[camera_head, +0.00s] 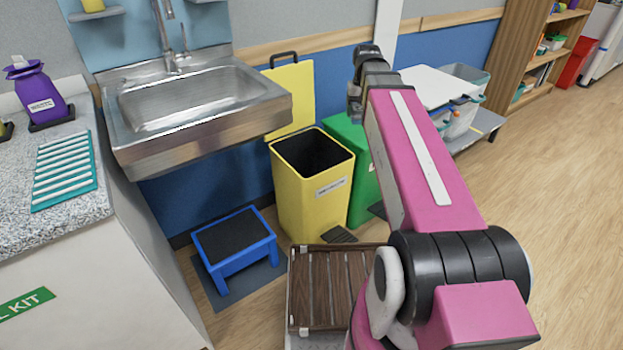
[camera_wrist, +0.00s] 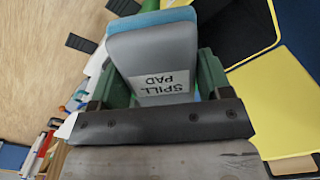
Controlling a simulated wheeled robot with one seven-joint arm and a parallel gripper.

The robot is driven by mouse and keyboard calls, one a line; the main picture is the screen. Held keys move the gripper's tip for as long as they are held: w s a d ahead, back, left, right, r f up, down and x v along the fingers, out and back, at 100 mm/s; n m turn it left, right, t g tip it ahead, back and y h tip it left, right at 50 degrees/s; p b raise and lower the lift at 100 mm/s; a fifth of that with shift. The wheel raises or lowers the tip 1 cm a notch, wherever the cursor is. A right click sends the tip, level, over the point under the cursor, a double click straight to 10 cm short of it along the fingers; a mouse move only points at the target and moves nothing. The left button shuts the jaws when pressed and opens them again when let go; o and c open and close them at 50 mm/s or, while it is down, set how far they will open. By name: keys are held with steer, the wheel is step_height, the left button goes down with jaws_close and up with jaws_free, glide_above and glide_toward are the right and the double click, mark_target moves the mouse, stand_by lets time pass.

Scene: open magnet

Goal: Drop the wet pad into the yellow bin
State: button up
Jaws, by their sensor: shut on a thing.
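My gripper (camera_wrist: 163,72) shows in the wrist view, its green fingers shut on the sides of the spill pad (camera_wrist: 150,58). The pad is a grey slab with a blue layer behind it and a white label reading "SPILL PAD". The yellow bin (camera_head: 303,200) stands under the sink's right side in the head view. It is open, with a dark inside and its yellow lid (camera_head: 291,90) raised behind it. In the wrist view the lid (camera_wrist: 278,105) and the dark bin mouth lie right of the pad. My arm hides the gripper and pad in the head view.
A green bin (camera_head: 361,160) stands right beside the yellow one, partly behind my arm. A blue step stool (camera_head: 235,243) and a steel sink (camera_head: 195,110) are to the left. A slatted wooden tray (camera_head: 330,288) is in front. Open floor lies to the right.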

steer(key=w+a+f, duration=0.4)
steer(key=w+f, duration=0.1)
steer(key=f, duration=0.3)
steer(key=w+a+f+m, duration=0.1)
steer(key=w+a+f, duration=0.4)
steer(key=f, duration=0.3)
steer(key=w+a+f+m, duration=0.1)
steer(key=w+a+f, duration=0.4)
steer(key=f, duration=0.3)
steer(key=shift+a+f, duration=0.15)
steer(key=shift+f, duration=0.25)
steer(key=o, duration=1)
steer(key=shift+c, duration=0.2)
steer(key=shift+r, duration=0.1)
step_height(320, 180, up, 11)
steer(key=shift+f, duration=0.2)
